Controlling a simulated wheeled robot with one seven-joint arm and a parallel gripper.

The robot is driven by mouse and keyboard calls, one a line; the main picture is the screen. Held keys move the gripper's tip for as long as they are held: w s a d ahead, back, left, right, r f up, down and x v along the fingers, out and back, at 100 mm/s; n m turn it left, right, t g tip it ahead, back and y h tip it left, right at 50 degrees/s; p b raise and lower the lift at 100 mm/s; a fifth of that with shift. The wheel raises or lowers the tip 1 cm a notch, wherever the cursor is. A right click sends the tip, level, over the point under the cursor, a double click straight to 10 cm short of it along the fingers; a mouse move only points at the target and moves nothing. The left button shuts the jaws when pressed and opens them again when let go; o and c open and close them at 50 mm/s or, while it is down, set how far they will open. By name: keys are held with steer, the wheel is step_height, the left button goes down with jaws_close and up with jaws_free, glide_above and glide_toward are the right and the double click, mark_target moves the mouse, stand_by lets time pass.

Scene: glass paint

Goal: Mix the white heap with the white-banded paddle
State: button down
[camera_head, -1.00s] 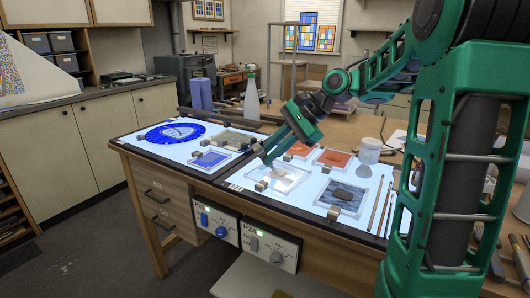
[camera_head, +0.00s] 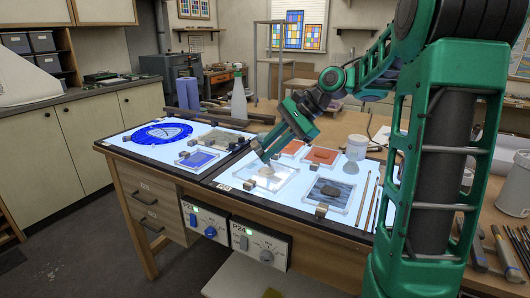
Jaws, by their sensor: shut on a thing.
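The white heap (camera_head: 271,171) lies low and pale near the middle of a clear glass slab (camera_head: 250,184) on the lit table top. My gripper (camera_head: 263,152) points down over the back of this slab, close to the heap. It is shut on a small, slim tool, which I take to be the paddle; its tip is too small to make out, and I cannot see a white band. I cannot tell whether the tip touches the heap. My arm comes in from the upper right.
A white jar (camera_head: 356,149) and a pale bottle (camera_head: 238,104) stand behind. Thin sticks (camera_head: 364,198) lie at the right.

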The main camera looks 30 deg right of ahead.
steer(key=shift+w+d, duration=0.15)
steer(key=shift+w, duration=0.2)
steer(key=shift+w+a, duration=0.3)
steer(key=shift+w, duration=0.3)
steer(key=shift+w+a, duration=0.3)
steer(key=shift+w, duration=0.3)
steer(key=shift+r, duration=0.1)
steer(key=shift+r, duration=2.45)
steer(key=shift+r, duration=0.1)
